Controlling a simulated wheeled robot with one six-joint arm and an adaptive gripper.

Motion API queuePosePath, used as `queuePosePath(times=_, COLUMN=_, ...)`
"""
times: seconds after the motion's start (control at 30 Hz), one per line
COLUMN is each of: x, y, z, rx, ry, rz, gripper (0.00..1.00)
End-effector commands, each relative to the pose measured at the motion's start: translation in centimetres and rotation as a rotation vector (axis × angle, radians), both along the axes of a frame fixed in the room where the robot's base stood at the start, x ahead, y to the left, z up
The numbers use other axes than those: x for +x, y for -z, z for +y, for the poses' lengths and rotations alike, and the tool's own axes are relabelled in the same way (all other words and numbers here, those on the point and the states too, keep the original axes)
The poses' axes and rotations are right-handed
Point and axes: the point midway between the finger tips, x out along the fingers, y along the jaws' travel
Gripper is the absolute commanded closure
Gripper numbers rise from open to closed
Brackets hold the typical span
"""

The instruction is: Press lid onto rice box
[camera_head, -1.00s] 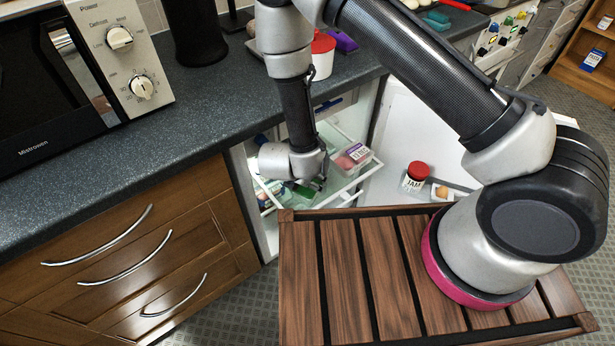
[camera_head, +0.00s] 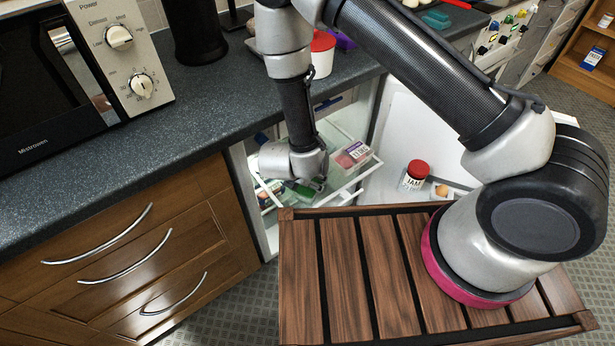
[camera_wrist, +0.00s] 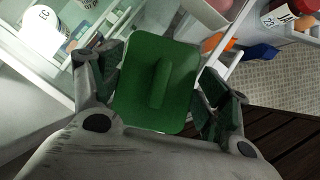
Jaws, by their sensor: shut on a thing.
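A green square lid with a raised bar handle (camera_wrist: 155,80) fills the middle of the wrist view. My gripper (camera_wrist: 162,86) is shut on it, with a finger on each side. In the head view the gripper (camera_head: 305,181) is low over the white-edged fridge shelf, and green shows just below it. I cannot make out the rice box; whatever lies under the lid is hidden, so I cannot tell whether the lid touches a box.
A clear labelled box (camera_head: 352,155) stands on the shelf just right of my gripper. A red-capped jam jar (camera_head: 415,175) sits in the open fridge door. The counter edge (camera_head: 225,145) is close on the left. Wooden slats (camera_head: 345,265) lie in front.

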Motion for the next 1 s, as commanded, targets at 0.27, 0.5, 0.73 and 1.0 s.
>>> queuePosePath(times=0.27, x=0.01, y=0.08, z=0.01, rx=0.000, ry=0.000, rz=0.000, gripper=0.43)
queuePosePath(times=0.5, x=0.00, y=0.07, z=0.01, rx=0.000, ry=0.000, rz=0.000, gripper=0.10)
queuePosePath(times=0.73, x=0.00, y=0.07, z=0.01, rx=0.000, ry=0.000, rz=0.000, gripper=0.00)
queuePosePath(times=1.0, x=-0.01, y=0.08, z=0.01, rx=0.000, ry=0.000, rz=0.000, gripper=0.00)
